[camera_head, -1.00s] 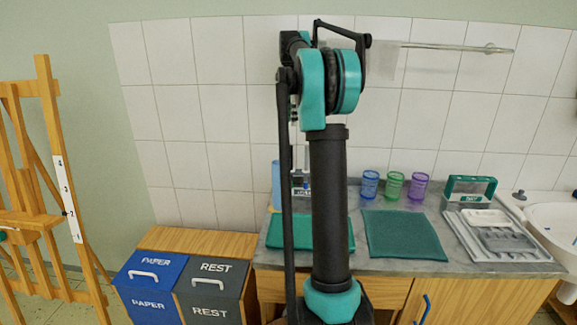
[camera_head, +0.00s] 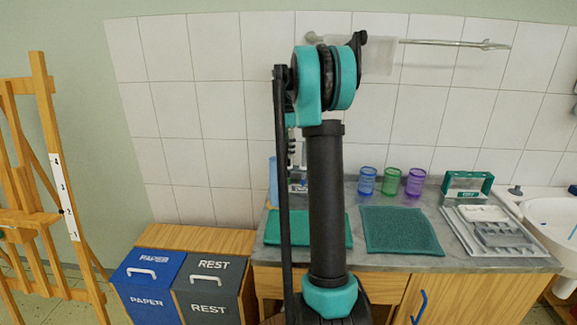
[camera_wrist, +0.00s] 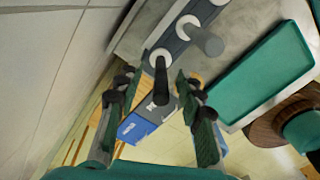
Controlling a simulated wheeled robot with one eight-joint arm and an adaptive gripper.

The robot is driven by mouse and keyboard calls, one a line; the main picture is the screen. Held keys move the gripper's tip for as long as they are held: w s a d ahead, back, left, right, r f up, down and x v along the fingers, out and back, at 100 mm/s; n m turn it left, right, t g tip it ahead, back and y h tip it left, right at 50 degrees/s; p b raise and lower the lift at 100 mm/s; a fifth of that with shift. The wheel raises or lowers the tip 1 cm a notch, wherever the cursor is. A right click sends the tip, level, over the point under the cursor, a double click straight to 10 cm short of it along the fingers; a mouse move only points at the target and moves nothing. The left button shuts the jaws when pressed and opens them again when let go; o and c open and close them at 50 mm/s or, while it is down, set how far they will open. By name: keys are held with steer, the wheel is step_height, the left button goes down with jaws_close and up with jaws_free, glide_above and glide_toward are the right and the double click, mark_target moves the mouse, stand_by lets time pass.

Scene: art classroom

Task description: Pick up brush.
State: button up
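I cannot pick out a brush with certainty. In the wrist view a dark rounded peg-like thing (camera_wrist: 160,85), possibly a handle, stands between my fingers in line with a grey rack (camera_wrist: 176,42) with white-ringed round places. A grey cylinder (camera_wrist: 207,40) stands in the same rack. My gripper (camera_wrist: 155,84) is open, with one finger on each side of the dark thing, and I see no clear contact. In the head view my arm hides most of my gripper and part of a small labelled holder (camera_head: 297,186) at the back of the counter.
A green tray (camera_wrist: 262,72) lies beside the rack. The counter (camera_head: 400,262) also bears blue (camera_head: 367,182), green (camera_head: 391,182) and purple (camera_head: 414,183) cups, a green mat (camera_head: 400,231) and a grey tray (camera_head: 505,238). The tiled wall (camera_head: 220,120) is close behind.

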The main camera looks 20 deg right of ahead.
steer(key=shift+f, duration=1.35)
steer(key=shift+c, duration=0.5)
jaws_close()
steer(key=shift+r, duration=0.15)
step_height(320, 180, up, 20)
steer(key=shift+f, duration=0.2)
